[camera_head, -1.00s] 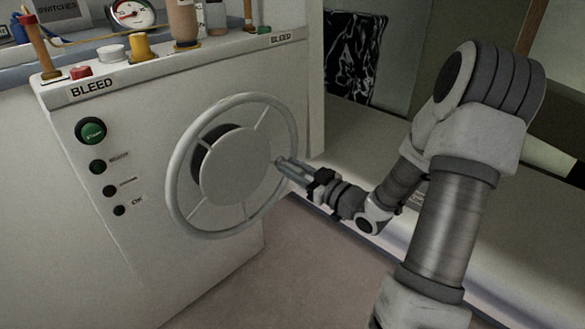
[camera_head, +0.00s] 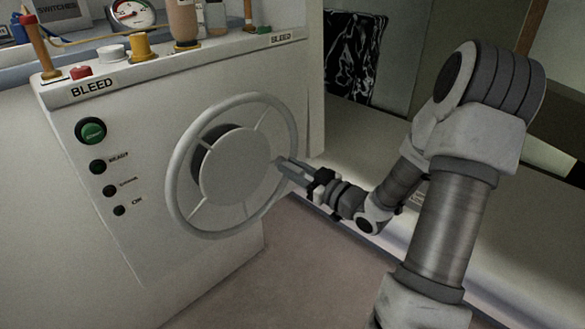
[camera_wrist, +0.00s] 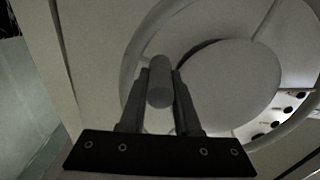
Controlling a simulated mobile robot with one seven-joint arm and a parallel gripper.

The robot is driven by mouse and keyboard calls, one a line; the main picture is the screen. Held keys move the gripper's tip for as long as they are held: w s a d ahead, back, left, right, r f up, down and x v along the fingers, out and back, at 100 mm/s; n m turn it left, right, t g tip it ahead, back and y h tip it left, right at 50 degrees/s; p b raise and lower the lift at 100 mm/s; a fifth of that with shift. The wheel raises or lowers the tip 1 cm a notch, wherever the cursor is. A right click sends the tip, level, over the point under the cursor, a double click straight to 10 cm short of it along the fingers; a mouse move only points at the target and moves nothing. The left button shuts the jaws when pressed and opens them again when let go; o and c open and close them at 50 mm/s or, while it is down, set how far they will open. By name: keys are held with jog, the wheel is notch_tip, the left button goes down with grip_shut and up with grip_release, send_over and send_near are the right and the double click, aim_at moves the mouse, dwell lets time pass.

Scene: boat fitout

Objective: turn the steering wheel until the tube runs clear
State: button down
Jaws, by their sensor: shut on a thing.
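The pale grey steering wheel (camera_head: 180,200) stands on the front of a white console, with a round hub plate (camera_head: 233,165) and thin spokes. My gripper (camera_head: 281,164) reaches in from the right to the right side of the rim. In the wrist view my gripper (camera_wrist: 161,85) is shut on a short grey cylindrical knob (camera_wrist: 159,78) at the wheel's rim. In the head view the fingers hide the knob. A thin yellowish tube (camera_head: 85,40) runs along the console's top at the back; I cannot tell whether it is clear inside.
The console top holds a gauge (camera_head: 133,13), a brown bottle (camera_head: 183,22), a yellow fitting (camera_head: 144,46) and a red button (camera_head: 79,73). A green button (camera_head: 91,131) and several dark lamps are left of the wheel. A pale bench (camera_head: 370,150) lies behind my arm.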

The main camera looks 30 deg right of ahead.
jog(key=shift+f, duration=0.15)
jog(key=s+a+f+m+p, duration=0.1)
jog(key=a+f+m, duration=0.2)
jog(key=f+m, duration=0.2)
jog(key=shift+m, duration=0.4)
jog(key=shift+s+f, duration=0.1)
dwell(0.3)
jog(key=c, duration=0.9)
grip_release()
jog(key=p+v, duration=0.3)
jog(key=v, duration=1.4)
jog(key=shift+s, duration=0.2)
